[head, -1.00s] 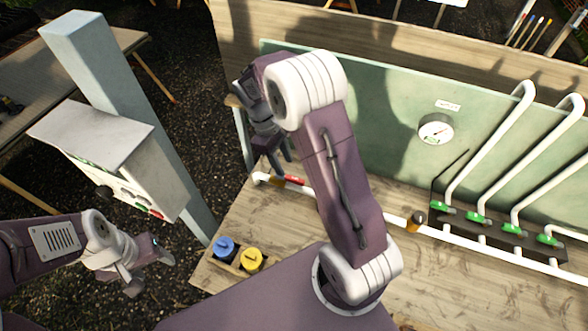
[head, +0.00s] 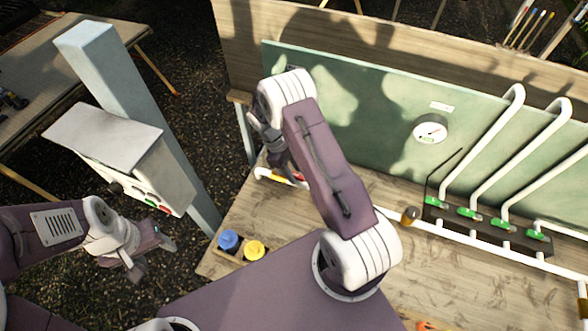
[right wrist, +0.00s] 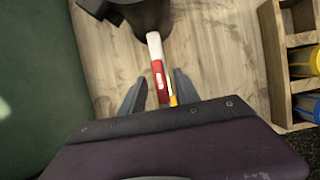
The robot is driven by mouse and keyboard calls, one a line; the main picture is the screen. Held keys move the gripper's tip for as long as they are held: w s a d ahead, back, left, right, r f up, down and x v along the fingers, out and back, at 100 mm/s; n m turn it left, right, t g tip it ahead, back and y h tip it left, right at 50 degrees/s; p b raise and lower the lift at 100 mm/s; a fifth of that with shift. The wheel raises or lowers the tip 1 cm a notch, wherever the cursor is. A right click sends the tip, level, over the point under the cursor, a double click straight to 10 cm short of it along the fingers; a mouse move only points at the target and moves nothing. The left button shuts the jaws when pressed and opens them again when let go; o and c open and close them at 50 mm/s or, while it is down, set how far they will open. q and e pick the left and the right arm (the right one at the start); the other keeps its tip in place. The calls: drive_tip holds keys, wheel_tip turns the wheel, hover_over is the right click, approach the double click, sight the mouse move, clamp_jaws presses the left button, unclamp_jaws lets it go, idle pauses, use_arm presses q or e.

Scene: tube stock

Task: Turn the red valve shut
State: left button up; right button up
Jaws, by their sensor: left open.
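The red valve handle (right wrist: 159,78) lies along a white pipe (right wrist: 154,44), with a yellow part (right wrist: 172,93) beside it. In the head view only a small bit of the red handle (head: 298,176) shows, near the pipe's left end. My right gripper (right wrist: 160,80) is open, with one finger on each side of the red handle and gaps visible. In the head view my right gripper (head: 284,165) is partly hidden by its own arm. My left gripper (head: 156,256) is open and empty at the lower left, away from the bench.
A wooden holder with a blue cap (head: 228,240) and a yellow cap (head: 254,250) stands at the bench's left edge. Several green-handled valves (head: 470,212) sit at right. A gauge (head: 430,129) is on the green back panel (head: 375,110). A grey control box (head: 125,160) stands left.

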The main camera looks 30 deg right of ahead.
drive_tip(key=shift+f, duration=0.1)
drive_tip(key=shift+c, duration=0.4)
clamp_jaws()
idle(1.0)
